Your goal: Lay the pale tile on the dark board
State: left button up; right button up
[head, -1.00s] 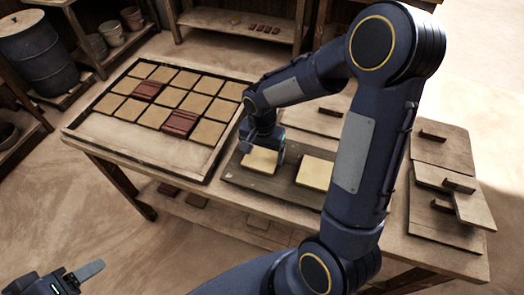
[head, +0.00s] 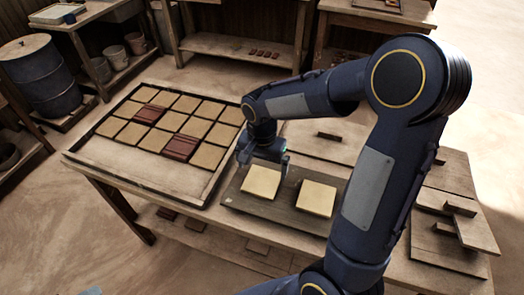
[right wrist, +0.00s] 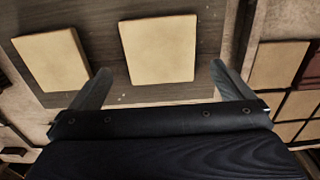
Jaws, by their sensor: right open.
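The dark board (head: 240,202) lies on the table in the head view. Two pale square tiles lie side by side on it, a left one (head: 261,182) and a right one (head: 316,198). My right gripper (head: 264,157) is open and empty, just above and behind the left tile. In the right wrist view the open fingers (right wrist: 164,84) stand apart, with that left tile (right wrist: 158,50) in the gap beyond them and the other tile (right wrist: 50,60) to its left. Only a sliver of my left gripper (head: 92,292) shows at the bottom edge.
A framed tray (head: 130,177) left of the board holds rows of pale tiles and two dark red ones, with a bare strip in front. Flat boards with handles (head: 455,210) lie at the table's right. A barrel (head: 40,78) stands far left.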

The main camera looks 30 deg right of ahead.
aim_at(262, 181)
notch_tip(262, 181, up, 7)
jog(key=s+a+r+n+t+y, duration=0.1)
jog(key=s+n, duration=0.3)
jog(key=s, duration=0.4)
jog(key=s+a+r+n+t+y, duration=0.1)
jog(key=s+a+n+t+y, duration=0.1)
jog(key=s, duration=0.7)
jog(key=shift+a+r+n+t+y, duration=0.4)
jog(key=shift+a+n+t, duration=0.2)
jog(key=shift+n+t, duration=0.65)
